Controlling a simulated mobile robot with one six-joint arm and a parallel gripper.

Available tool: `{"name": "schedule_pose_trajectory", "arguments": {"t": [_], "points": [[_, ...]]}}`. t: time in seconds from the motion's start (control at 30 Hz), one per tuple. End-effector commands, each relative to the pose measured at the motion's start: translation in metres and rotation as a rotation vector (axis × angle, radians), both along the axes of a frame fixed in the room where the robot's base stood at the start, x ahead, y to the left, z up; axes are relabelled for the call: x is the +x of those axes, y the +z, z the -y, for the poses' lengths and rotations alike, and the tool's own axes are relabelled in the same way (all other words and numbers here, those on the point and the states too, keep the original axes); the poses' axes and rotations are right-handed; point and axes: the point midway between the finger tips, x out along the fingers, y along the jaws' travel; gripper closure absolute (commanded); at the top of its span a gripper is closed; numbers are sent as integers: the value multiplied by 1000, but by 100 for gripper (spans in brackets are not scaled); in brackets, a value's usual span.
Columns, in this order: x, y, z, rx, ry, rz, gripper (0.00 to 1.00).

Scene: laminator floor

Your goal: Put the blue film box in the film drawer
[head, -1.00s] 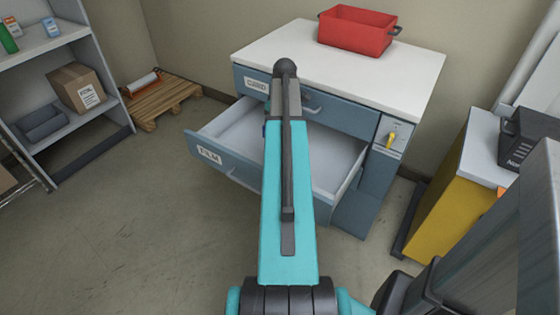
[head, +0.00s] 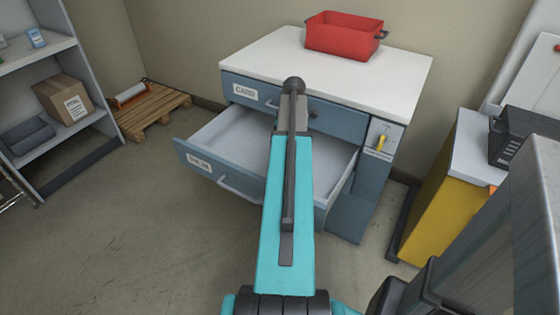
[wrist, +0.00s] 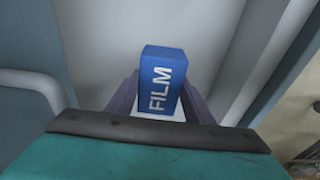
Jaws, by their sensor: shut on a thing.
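The blue film box (wrist: 163,78), with FILM in white letters, stands between the two fingers of my gripper (wrist: 160,108) in the wrist view. The gripper is shut on it. The film drawer (head: 198,166) is the lower drawer of the blue-grey cabinet and is pulled open. Its visible inside is pale and bare. In the head view my arm crosses over the drawer and hides the gripper and box. In the wrist view the box is over a pale surface, with a drawer wall to the right. I cannot tell its height above that surface.
The CARD drawer (head: 245,92) above is closed. A red bin (head: 343,38) stands on the white cabinet top (head: 270,52). A yellow key or handle (head: 381,142) is on the cabinet's right panel. A yellow unit (head: 425,205) stands right, shelves (head: 85,85) left. Floor at front left is clear.

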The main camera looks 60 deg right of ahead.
Motion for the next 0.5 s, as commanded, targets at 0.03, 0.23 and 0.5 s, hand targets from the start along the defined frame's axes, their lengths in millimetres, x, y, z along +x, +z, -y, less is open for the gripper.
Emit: {"name": "schedule_pose_trajectory", "arguments": {"t": [0.03,0.23,0.5], "points": [[0,-9,-1,1,0,-1,87],[0,-34,0,1,0,0,87],[0,-42,0,-1,0,1,87]]}}
